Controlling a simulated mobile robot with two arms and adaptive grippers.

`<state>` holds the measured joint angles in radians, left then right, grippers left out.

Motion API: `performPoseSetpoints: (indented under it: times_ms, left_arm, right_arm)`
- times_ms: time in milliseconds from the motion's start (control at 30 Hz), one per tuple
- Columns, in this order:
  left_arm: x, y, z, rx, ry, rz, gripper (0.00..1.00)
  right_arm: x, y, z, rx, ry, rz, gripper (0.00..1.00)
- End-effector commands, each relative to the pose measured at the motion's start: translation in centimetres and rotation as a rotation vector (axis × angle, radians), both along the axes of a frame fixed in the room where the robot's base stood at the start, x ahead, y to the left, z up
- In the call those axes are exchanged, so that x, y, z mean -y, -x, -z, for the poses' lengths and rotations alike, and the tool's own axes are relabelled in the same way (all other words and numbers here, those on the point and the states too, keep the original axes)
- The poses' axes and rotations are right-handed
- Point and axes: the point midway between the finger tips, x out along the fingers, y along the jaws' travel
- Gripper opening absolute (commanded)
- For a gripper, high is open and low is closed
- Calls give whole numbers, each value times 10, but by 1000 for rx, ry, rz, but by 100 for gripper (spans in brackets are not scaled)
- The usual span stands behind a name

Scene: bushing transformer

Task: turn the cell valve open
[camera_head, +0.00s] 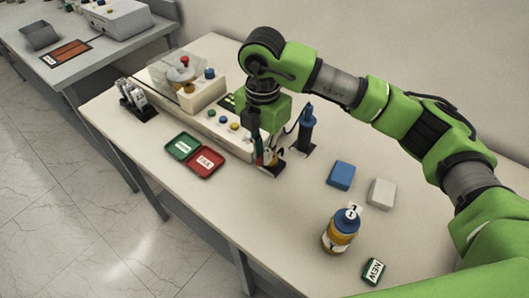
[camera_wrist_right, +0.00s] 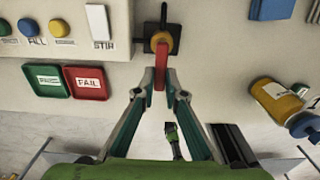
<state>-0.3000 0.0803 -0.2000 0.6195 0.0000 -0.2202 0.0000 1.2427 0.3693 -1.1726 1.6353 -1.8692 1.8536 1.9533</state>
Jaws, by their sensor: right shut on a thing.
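The cell valve has a black body with an orange round hub (camera_wrist_right: 161,42) and a red lever (camera_wrist_right: 160,76) that points down from the hub in the right wrist view. In that view my right gripper (camera_wrist_right: 161,84) has its two fingers closed on the lever from both sides. In the head view the right gripper (camera_head: 264,158) reaches down to the valve's black base (camera_head: 274,171), at the near end of the button console. The gripper and arm largely hide the lever there. My left gripper is not in view.
The console (camera_head: 205,118) carries several coloured buttons. Beside it lie a green tray (camera_head: 183,146) and a red tray (camera_head: 206,161). A blue upright tool (camera_head: 306,125) stands close behind the gripper.

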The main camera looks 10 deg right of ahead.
Motion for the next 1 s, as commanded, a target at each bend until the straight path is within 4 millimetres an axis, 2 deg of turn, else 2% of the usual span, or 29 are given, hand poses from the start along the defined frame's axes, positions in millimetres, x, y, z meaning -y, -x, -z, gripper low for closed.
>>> performPoseSetpoints:
  times_ms: [467, 500, 567, 867, 1000]
  left_arm:
    - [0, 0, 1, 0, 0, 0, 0]
    - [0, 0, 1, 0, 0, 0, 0]
    - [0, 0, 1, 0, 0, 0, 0]
    - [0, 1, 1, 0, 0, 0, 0]
    - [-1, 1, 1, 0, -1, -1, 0]
  right_arm:
    - [0, -2, -2, 6, -3, 16, 0]
    - [0, -2, -2, 6, -3, 16, 16]
    - [0, -2, -2, 6, -3, 16, 28]
    - [0, -1, -1, 2, -1, 14, 28]
    - [0, -2, -9, 4, 0, 13, 28]
